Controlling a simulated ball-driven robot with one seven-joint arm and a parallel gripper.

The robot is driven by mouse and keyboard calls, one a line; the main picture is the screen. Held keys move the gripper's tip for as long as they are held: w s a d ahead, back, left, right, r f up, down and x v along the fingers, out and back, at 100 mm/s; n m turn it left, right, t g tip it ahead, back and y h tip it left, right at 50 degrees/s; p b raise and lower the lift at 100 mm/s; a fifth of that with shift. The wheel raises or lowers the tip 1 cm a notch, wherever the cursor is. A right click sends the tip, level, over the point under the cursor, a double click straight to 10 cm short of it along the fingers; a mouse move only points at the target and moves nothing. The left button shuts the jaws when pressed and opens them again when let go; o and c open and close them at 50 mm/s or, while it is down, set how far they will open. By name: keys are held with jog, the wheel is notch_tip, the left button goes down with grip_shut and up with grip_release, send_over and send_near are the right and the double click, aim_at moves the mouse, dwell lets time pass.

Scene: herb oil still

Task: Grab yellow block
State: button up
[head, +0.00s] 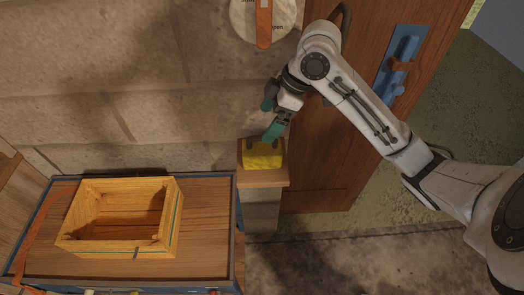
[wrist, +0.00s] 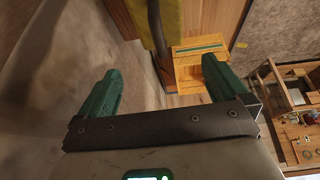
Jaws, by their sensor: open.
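The yellow block (head: 262,158) sits on a small wooden ledge (head: 262,179) against the stone wall, in the middle of the head view. Dark shapes show along its upper edge. My gripper (head: 270,117) is just above it in the picture, with its green fingers apart and nothing between them. The lower finger is close to the block's upper edge; I cannot tell whether they touch. In the wrist view my gripper (wrist: 160,84) is also open and empty. A dull yellow surface (wrist: 193,15) at the top of that view may be the block, cut off by the edge.
An open wooden crate (head: 174,232) stands on a blue-edged chest (head: 215,215) at lower left. A wooden door (head: 330,165) with a blue latch (head: 403,55) is right of the ledge. A round plaque with an orange strap (head: 264,25) hangs above.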

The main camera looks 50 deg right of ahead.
aim_at(264, 146)
jog(key=shift+s+d+f+g, duration=0.15)
jog(key=shift+s+d+f, duration=0.2)
jog(key=shift+s, duration=0.1)
jog(key=shift+s+d+f+g, duration=0.2)
jog(key=shift+s+d, duration=0.1)
jog(key=shift+s, duration=0.15)
jog(key=p+x, duration=0.1)
jog(key=x, duration=0.9)
jog(key=shift+d+f+p, duration=0.1)
jog(key=shift+f+p, duration=0.2)
jog(key=shift+p, duration=0.1)
jog(key=shift+w, duration=0.1)
jog(key=c, duration=1.2)
